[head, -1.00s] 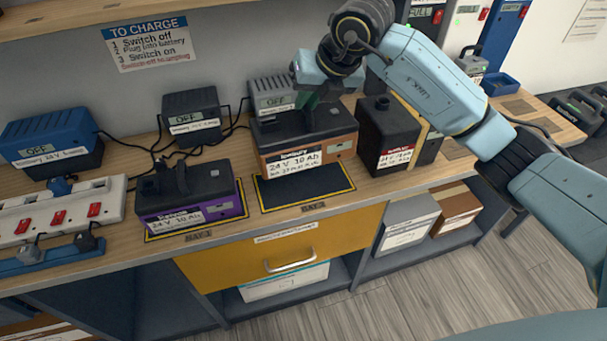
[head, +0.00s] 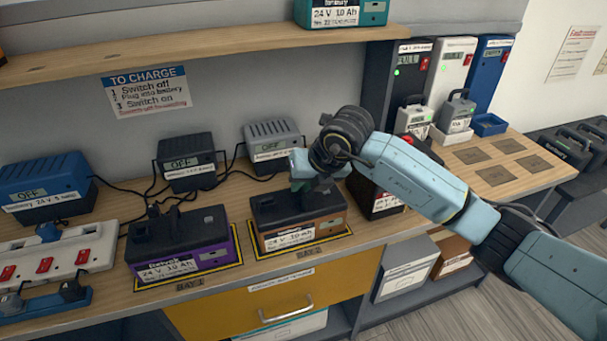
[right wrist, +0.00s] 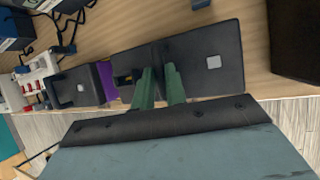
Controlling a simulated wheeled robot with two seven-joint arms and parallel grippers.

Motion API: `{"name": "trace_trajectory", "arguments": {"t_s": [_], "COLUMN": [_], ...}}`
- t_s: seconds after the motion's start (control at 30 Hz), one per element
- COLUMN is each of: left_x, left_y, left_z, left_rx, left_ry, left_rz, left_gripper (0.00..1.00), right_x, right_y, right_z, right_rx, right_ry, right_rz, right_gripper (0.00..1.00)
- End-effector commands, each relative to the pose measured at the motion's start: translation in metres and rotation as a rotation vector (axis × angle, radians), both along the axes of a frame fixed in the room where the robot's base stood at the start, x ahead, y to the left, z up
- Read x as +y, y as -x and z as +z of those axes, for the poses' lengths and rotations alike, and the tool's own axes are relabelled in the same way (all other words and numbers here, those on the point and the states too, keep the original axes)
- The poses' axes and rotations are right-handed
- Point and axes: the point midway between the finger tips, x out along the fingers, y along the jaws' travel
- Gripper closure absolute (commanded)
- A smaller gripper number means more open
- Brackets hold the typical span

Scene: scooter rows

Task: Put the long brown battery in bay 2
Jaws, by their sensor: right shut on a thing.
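In the right wrist view the green fingers (right wrist: 160,88) close on the handle of the dark battery top (right wrist: 215,62). The fingertips are partly hidden in the head view. My left gripper is not in view.
A purple battery (head: 182,245) stands on the bay 1 mat, left of the brown one.

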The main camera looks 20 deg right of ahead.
Motion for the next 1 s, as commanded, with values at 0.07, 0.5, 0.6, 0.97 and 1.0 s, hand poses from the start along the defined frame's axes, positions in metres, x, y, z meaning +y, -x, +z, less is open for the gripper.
{"name": "trace_trajectory", "arguments": {"t_s": [0.07, 0.5, 0.6, 0.97, 1.0], "left_x": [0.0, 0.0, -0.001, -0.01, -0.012], "left_y": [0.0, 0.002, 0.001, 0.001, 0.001], "left_z": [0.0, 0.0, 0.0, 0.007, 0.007], "left_rx": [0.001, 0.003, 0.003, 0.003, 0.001], "left_ry": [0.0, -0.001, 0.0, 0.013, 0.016], "left_rz": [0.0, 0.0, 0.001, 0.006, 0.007], "left_gripper": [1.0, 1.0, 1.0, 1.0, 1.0], "right_x": [0.001, 0.0, -0.001, -0.016, -0.017], "right_y": [-0.001, 0.0, 0.001, 0.026, 0.03], "right_z": [0.004, 0.0, 0.001, 0.054, 0.062], "right_rx": [-0.009, 0.002, 0.002, -0.003, -0.004], "right_ry": [-0.004, 0.001, 0.001, 0.004, 0.002], "right_rz": [0.001, 0.001, 0.001, 0.001, 0.001], "right_gripper": [1.0, 0.65, 0.65, 0.65, 0.65]}}
